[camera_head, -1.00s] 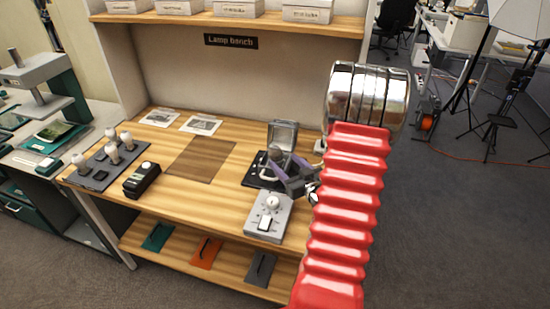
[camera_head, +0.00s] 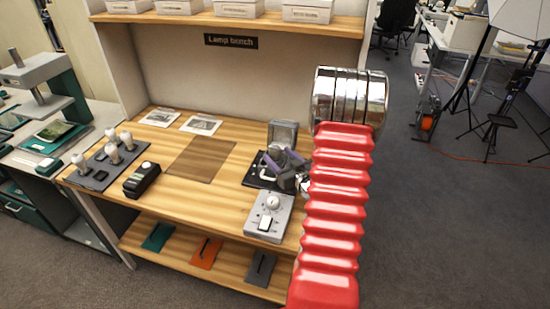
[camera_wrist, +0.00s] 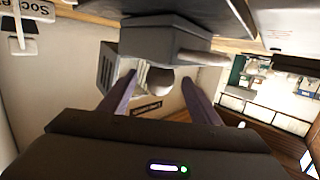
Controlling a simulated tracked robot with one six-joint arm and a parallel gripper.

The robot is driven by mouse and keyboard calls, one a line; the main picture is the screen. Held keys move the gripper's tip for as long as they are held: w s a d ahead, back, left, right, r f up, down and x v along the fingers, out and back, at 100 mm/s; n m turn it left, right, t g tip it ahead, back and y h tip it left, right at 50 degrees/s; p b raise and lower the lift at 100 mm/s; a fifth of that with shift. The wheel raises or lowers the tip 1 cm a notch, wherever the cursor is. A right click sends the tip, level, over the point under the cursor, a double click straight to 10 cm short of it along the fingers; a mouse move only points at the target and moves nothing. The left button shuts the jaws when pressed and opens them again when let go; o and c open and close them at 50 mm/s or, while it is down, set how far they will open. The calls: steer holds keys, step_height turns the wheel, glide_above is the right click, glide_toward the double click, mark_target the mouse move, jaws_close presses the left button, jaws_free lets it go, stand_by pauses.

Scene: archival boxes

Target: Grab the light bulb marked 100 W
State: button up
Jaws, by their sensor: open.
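My gripper (camera_head: 284,160) is open at the right end of the lamp bench, at a dark device with a raised grey lid (camera_head: 283,133). In the wrist view its two purple fingers (camera_wrist: 158,78) stand apart, with a pale rounded thing (camera_wrist: 158,81), perhaps a bulb, between their tips beside a grey housing (camera_wrist: 165,38). I cannot tell whether the fingers touch it. Several white bulbs (camera_head: 113,152) stand upright in a dark tray (camera_head: 92,175) at the left end of the bench. No wattage mark is readable.
A grey box with a dial (camera_head: 268,217) sits in front of the lidded device. A black meter-like device (camera_head: 142,180) stands right of the bulb tray. A brown mat (camera_head: 200,160) lies bare mid-bench. White boxes (camera_head: 307,11) line the shelf above.

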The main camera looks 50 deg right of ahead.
stand_by(0.3)
steer(key=c, duration=1.1)
steer(key=shift+r, duration=0.1)
steer(key=shift+r, duration=4.95)
